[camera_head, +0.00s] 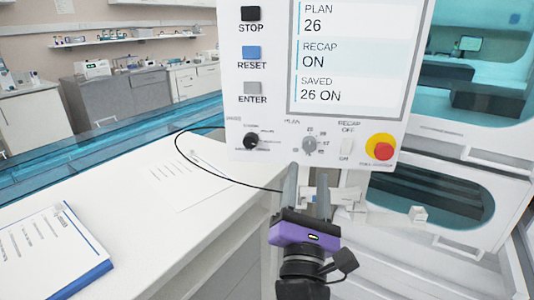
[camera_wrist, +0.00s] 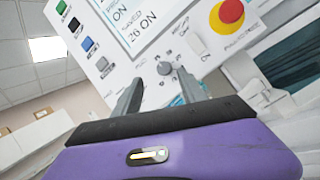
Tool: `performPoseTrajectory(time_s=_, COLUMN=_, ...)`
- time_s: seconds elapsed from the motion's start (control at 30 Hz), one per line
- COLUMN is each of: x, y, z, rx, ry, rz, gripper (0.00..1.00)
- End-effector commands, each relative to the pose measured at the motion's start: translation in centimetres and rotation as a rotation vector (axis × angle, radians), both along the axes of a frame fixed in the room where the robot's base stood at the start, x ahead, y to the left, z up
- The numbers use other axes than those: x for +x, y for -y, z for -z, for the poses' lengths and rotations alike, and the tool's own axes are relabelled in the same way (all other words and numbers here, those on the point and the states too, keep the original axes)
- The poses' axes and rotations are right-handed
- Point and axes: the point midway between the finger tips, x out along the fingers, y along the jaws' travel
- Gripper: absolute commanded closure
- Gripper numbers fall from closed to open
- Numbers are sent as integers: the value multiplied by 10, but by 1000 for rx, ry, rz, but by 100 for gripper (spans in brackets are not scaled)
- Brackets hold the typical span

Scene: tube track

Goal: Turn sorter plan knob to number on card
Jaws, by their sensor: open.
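The sorter panel (camera_head: 237,125) is white and faces me. Its plan knob (camera_head: 309,144) is a small grey dial with numbers around it, below the screen. The screen (camera_head: 345,55) reads PLAN 26, RECAP ON, SAVED 26 ON. My gripper (camera_head: 307,185) is open and empty, just below and in front of the plan knob. In the wrist view the knob (camera_wrist: 164,68) shows beyond and between the two fingers, apart from them. A printed sheet (camera_head: 190,182) lies on the white counter; its text is too small to read, and I cannot tell whether it is the card.
A red stop button on yellow (camera_head: 381,147) and a white recap switch (camera_head: 346,150) sit right of the knob. STOP, RESET and ENTER buttons line the panel's left side. A blue-edged binder (camera_head: 50,250) lies on the counter.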

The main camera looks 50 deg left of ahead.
Motion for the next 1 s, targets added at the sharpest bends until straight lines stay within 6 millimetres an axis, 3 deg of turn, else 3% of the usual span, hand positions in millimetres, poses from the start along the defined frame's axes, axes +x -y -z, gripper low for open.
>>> performPoseTrajectory(time_s=0.23, x=6, y=3, z=9, rx=-212, ry=132, rz=128, gripper=51)
performPoseTrajectory(time_s=0.37, x=11, y=-2, z=6, rx=-226, ry=144, rz=135, gripper=51)
performPoseTrajectory(time_s=0.8, x=56, y=-35, z=-17, rx=-222, ry=141, rz=133, gripper=51)
performPoseTrajectory(time_s=1.0, x=63, y=-41, z=-20, rx=-222, ry=141, rz=132, gripper=51)
